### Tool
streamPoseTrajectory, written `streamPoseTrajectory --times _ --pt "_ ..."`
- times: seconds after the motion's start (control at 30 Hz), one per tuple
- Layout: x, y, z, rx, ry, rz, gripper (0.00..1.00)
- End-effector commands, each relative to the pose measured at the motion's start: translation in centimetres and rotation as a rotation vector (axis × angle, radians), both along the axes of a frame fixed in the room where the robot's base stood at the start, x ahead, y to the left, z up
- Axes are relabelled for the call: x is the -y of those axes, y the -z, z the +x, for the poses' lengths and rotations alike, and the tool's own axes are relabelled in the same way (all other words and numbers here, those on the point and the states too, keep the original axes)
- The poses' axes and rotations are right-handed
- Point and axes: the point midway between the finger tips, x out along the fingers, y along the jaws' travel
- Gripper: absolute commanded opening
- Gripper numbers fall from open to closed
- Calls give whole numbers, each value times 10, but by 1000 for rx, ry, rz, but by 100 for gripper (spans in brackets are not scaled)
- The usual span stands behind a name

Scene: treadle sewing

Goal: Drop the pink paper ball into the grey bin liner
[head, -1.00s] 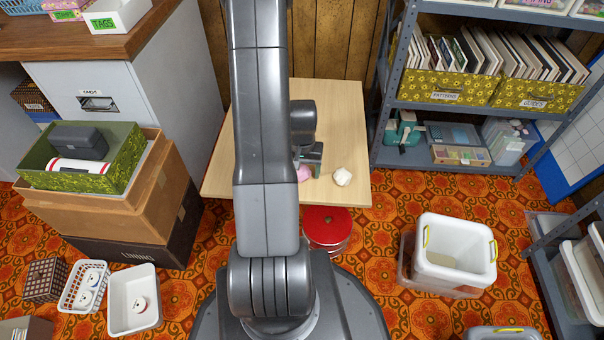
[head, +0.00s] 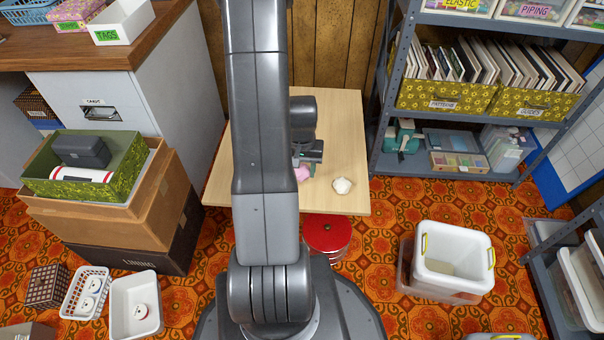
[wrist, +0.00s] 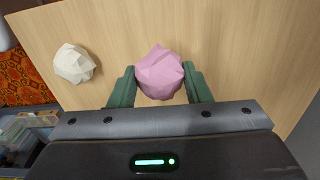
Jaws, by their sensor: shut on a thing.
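The pink paper ball (wrist: 160,74) sits between the two green fingers of my gripper (wrist: 160,85) in the wrist view, with a finger against each side. My gripper is shut on it, over the light wooden table. In the head view the pink ball (head: 302,173) shows only partly beside my arm, and my gripper (head: 307,165) is mostly hidden by my arm links. I cannot tell whether the ball is clear of the table top. I do not make out a grey bin liner in either view.
A white paper ball (head: 342,186) lies on the wooden table (head: 345,120), right of the pink one. A white bin (head: 452,260) stands on the floor at right. A grey shelf unit (head: 440,105) borders the table's right.

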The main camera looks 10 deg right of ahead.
Motion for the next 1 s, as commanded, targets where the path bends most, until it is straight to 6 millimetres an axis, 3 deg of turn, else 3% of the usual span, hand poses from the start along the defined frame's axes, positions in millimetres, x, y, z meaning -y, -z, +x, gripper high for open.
streamPoseTrajectory --times 0.03,0.1,0.3,0.73,0.87,1.0 --pt "0 -17 1 4 0 0 23" --pt "0 -30 1 3 0 0 23" --pt "0 -53 0 1 0 0 23" --pt "-2 -57 4 1 -8 0 23" --pt "-20 -67 31 5 -66 -1 23" --pt "-58 -87 74 5 -168 -1 23"
